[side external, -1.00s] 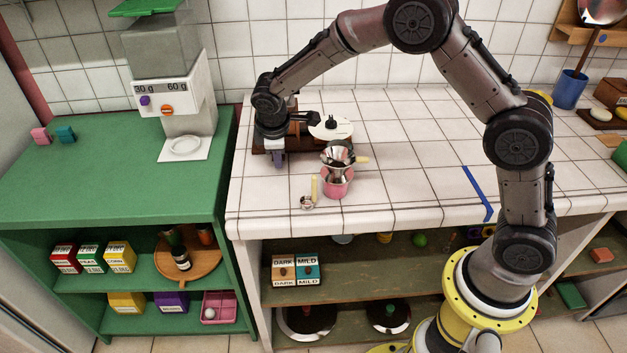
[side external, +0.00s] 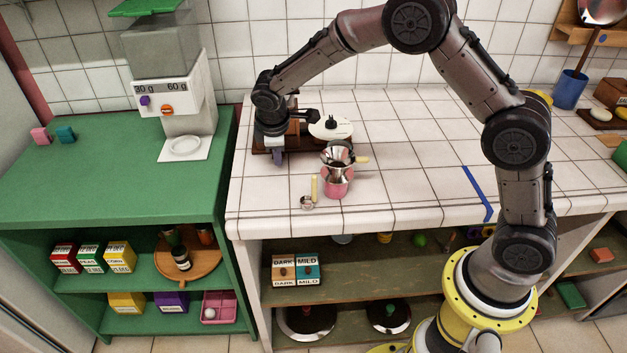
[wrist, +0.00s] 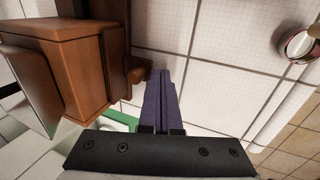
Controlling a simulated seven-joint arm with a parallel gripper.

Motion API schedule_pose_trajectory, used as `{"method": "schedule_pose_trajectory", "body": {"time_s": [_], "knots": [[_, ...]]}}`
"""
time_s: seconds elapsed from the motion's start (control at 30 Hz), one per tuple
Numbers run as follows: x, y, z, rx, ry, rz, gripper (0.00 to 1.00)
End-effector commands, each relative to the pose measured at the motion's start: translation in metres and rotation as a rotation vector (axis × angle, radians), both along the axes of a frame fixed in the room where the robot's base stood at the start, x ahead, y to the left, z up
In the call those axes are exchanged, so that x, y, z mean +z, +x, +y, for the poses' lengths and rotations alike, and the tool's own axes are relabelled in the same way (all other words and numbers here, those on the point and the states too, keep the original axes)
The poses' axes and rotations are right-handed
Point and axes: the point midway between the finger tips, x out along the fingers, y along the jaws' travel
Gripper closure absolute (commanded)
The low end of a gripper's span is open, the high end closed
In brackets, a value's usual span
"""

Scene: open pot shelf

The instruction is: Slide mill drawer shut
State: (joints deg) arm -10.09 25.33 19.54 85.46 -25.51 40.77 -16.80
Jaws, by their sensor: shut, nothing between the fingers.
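The wooden mill (side external: 293,143) stands at the back left of the white tiled counter, largely hidden behind my gripper in the side view. In the wrist view its brown wooden body (wrist: 60,65) fills the left, with a darker upright panel and a small round wooden knob (wrist: 137,72) at its right. How far the drawer stands out is hard to tell. My gripper (wrist: 160,75) has its purple fingers together, empty, with the tips just right of the knob. Whether they touch it cannot be told. In the side view my gripper (side external: 279,160) points down at the mill.
A white round lid-like disc (side external: 330,127) with a black knob is close right of my gripper. A metal dripper (side external: 337,158) over a pink cup (side external: 337,188) and a scoop (side external: 308,201) stand in front.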

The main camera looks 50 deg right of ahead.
Motion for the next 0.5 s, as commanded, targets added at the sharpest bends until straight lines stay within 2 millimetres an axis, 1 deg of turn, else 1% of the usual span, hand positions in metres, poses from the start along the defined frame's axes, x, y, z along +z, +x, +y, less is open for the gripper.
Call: {"method": "schedule_pose_trajectory", "body": {"time_s": [0.17, 0.5], "knots": [[0.000, -0.001, 0.001, 0.000, 0.000, 0.000, 1.00], [0.000, -0.010, 0.011, 0.000, 0.001, -0.001, 1.00]]}}
